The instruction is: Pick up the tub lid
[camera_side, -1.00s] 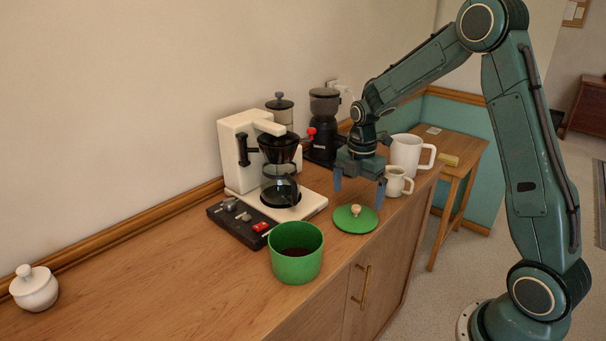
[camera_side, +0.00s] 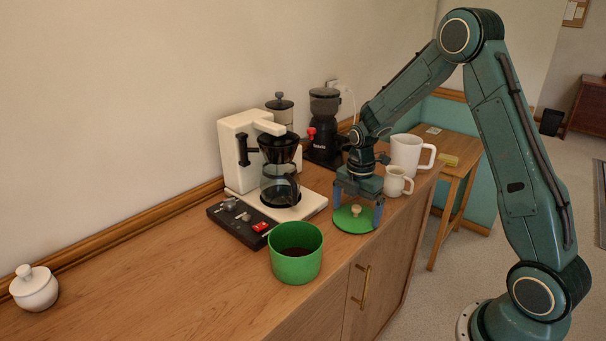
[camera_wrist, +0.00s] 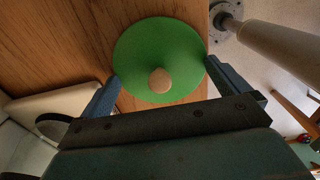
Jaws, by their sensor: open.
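The tub lid (camera_side: 352,222) is a round green disc with a pale wooden knob, lying flat on the wooden counter. It also shows in the wrist view (camera_wrist: 140,50), with its knob between my fingers. My gripper (camera_side: 357,212) is open and low over the lid, one blue finger on each side of the knob. In the wrist view my gripper (camera_wrist: 158,82) has its fingertips near the lid's left and right edges. I cannot tell whether the fingers touch the lid. The open green tub (camera_side: 296,268) with dark contents stands nearer the camera, left of the lid.
A small cream jug (camera_side: 396,182) and a white mug (camera_side: 406,152) stand close behind my gripper. The counter's front edge is close to the lid.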

